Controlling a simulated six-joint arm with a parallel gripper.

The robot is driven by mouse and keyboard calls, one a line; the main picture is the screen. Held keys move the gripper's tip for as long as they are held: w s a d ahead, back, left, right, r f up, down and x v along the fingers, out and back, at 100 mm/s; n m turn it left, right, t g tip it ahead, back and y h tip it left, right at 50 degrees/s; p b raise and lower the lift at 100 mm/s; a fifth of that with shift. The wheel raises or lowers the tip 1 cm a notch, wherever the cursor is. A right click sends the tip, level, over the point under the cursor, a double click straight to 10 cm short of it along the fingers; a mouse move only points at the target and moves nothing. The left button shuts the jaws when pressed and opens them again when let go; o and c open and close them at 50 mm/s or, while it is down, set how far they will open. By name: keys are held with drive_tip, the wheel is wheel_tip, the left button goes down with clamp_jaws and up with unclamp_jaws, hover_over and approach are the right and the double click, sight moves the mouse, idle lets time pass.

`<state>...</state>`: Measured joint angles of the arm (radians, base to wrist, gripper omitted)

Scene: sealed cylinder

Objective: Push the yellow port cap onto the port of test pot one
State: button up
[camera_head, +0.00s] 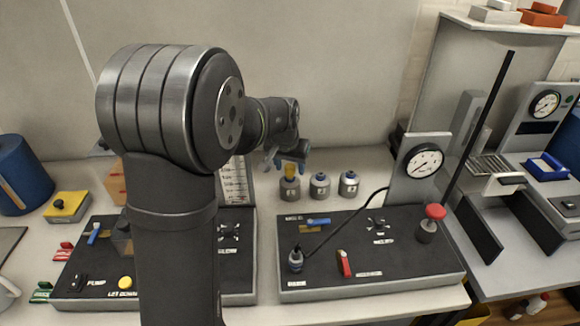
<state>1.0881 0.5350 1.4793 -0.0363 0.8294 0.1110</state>
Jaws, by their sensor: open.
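Three small metal test pots stand in a row behind the black panels. I cannot tell whether the cap is fully seated on the port or only resting there. The number on the leftmost pot is too small to read surely.
A black panel (400,262) with a dial gauge (424,162), a red knob (435,211) and a dark cable lies in front of the pots. Another panel (85,285) is partly hidden by my arm. A blue cylinder (20,175) stands far left. Bare bench surrounds the pots.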

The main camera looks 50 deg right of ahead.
drive_tip(key=v, duration=1.6)
drive_tip(key=shift+r, duration=0.3)
drive_tip(key=x, duration=1.7)
drive_tip(key=shift+f, duration=0.15)
drive_tip(key=v, duration=1.8)
drive_tip(key=x, duration=1.8)
drive_tip(key=shift+a, duration=0.1)
wheel_tip(320, 180, up, 5)
drive_tip(key=shift+r, duration=0.8)
